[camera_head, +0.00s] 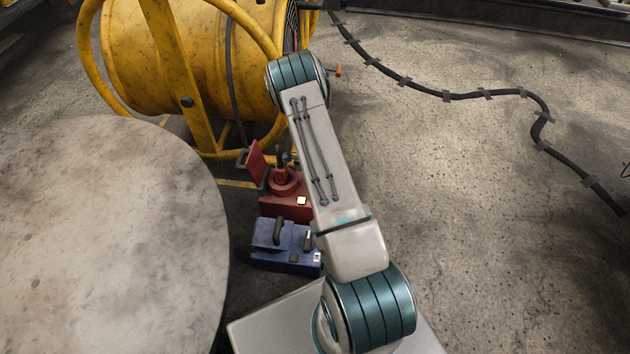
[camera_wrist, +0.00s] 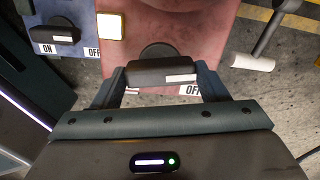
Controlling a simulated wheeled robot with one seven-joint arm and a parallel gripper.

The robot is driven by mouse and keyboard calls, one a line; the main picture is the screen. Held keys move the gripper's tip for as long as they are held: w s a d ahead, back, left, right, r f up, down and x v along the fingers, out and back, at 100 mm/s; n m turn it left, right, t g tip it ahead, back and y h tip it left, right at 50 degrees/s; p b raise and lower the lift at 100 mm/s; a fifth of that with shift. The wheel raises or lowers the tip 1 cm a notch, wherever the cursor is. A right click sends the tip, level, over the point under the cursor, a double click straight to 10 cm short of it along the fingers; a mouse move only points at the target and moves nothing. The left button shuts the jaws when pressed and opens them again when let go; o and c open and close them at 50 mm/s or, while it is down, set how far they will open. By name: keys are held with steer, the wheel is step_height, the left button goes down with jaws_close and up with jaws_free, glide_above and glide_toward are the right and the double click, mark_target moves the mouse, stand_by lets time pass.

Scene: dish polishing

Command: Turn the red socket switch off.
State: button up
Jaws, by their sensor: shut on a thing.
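The red socket (camera_head: 275,203) stands on the floor in the head view, its red lid (camera_head: 255,163) tilted up. In the wrist view its red face (camera_wrist: 195,35) fills the top middle. Its black switch knob (camera_wrist: 150,75) lies nearly level across the picture, with a white mark toward its right end. An OFF label (camera_wrist: 190,90) shows just below that end. My gripper (camera_wrist: 162,82) has one finger at each end of the knob and is shut on it. In the head view my arm hides the gripper.
A blue socket box (camera_head: 268,236) stands next to the red one; its knob (camera_wrist: 55,35) shows in the wrist view. A round table (camera_head: 110,220) is at left and a yellow cable reel (camera_head: 185,60) behind. A black cable (camera_head: 450,96) crosses the floor at right.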

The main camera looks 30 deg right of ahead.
steer(key=shift+m, duration=1.2)
steer(key=o, duration=0.7)
steer(key=shift+r, duration=0.1)
step_height(320, 180, up, 14)
steer(key=p, duration=0.5)
